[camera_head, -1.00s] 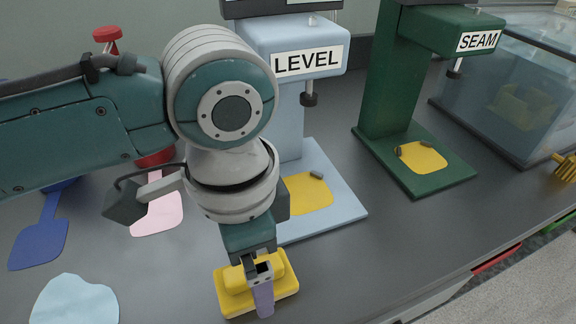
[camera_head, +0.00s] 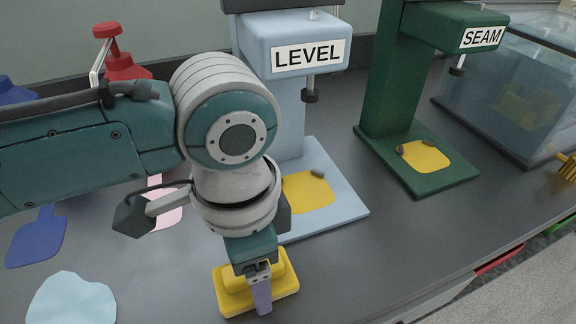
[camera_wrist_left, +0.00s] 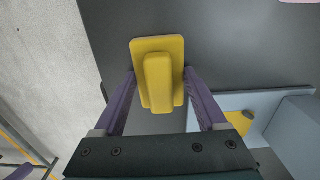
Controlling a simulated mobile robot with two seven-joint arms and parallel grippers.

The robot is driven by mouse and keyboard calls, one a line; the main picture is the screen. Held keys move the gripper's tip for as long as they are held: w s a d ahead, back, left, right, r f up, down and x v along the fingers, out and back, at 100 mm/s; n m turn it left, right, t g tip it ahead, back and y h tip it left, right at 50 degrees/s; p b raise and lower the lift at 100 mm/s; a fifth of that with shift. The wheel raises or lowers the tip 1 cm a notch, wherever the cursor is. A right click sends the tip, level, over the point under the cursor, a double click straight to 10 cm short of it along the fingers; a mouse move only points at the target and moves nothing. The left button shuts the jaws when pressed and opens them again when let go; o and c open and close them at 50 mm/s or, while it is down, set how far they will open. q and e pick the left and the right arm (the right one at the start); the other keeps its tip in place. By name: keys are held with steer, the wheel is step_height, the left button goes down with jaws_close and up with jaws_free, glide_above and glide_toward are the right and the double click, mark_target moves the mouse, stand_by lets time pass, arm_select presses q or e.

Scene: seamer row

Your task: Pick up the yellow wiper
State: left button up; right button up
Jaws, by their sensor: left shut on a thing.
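The yellow wiper (camera_head: 228,291) is a block with a raised grip, at the front of the grey worktop. It lies flat, in front of the light-blue LEVEL machine. My left gripper (camera_head: 257,292) points down over it and is shut on it. One purple finger shows on its near side in the head view; the other finger is hidden. In the left wrist view the wiper (camera_wrist_left: 158,80) lies between the two purple fingers of the gripper (camera_wrist_left: 160,76). No clear gap under the wiper can be seen. My right gripper is in no view.
The LEVEL machine (camera_head: 339,207) stands just behind the wiper. The green SEAM machine (camera_head: 440,184) and a clear box (camera_head: 500,105) are to the right. A pale-blue patch (camera_head: 72,300) and a dark-blue patch (camera_head: 38,240) lie left. The worktop's front edge is close; bare worktop lies right.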

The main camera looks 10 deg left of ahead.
arm_select(q)
steer(key=shift+c, duration=1.1)
steer(key=shift+r, duration=0.15)
step_height(320, 180, up, 26)
steer(key=p, duration=1.2)
steer(key=shift+r, duration=0.15)
